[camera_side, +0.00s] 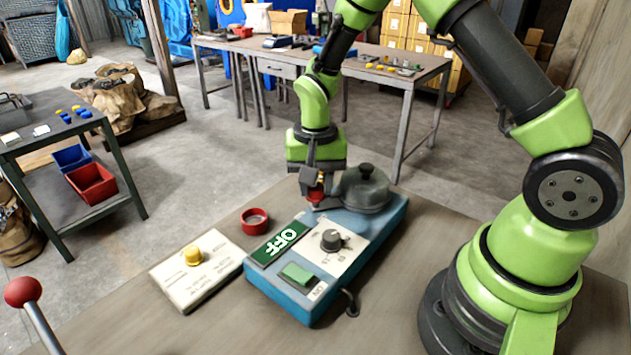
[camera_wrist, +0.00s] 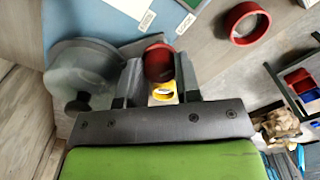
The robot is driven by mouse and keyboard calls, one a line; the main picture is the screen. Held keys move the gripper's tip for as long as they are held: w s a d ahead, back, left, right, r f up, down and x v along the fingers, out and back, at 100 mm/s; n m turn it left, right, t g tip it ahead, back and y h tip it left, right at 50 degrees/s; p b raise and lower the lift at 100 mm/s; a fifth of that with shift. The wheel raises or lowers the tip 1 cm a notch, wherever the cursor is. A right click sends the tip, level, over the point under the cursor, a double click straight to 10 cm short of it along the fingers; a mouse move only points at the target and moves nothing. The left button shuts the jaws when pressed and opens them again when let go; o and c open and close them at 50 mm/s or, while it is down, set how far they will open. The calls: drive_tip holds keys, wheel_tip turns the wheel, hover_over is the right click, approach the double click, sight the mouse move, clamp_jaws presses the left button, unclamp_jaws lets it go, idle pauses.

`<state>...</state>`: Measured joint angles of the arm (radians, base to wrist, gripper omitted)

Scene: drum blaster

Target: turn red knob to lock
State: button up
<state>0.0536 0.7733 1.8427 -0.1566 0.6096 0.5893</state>
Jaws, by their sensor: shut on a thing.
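The red knob (camera_side: 316,198) is at the far end of the blue control box (camera_side: 311,310), beside a grey dome (camera_side: 365,190). My gripper (camera_side: 313,184) points down over it with the fingers around it. In the wrist view the red knob (camera_wrist: 158,60) sits between the two grey fingers of my gripper (camera_wrist: 159,76), and a yellow patch (camera_wrist: 163,91) shows just beside it. My gripper is shut on the red knob. The fingers partly hide the knob and its base, and I cannot read its lock position.
A red ring (camera_side: 255,221) and a pale plate (camera_side: 197,275) with a yellow button (camera_side: 193,255) lie left. A red-balled lever (camera_side: 23,291) stands at the front left.

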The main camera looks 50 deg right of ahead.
idle(0.3)
drive_tip(key=o, duration=0.9)
drive_tip(key=shift+o, duration=0.2)
drive_tip(key=shift+r, duration=0.1)
wheel_tip(320, 180, up, 9)
drive_tip(key=shift+r, duration=0.45)
drive_tip(key=s+a+r+n+t+y, duration=0.1)
drive_tip(key=s+a+r+n+t, duration=0.1)
drive_tip(key=s+r, duration=0.4)
drive_tip(key=s+a+r+n+t+y, duration=0.1)
drive_tip(key=s+r+t, duration=0.4)
drive_tip(key=s, duration=0.6)
drive_tip(key=shift+s+a+r+n, duration=0.3)
drive_tip(key=shift+a+r+n, duration=0.35)
drive_tip(key=shift+n, duration=0.45)
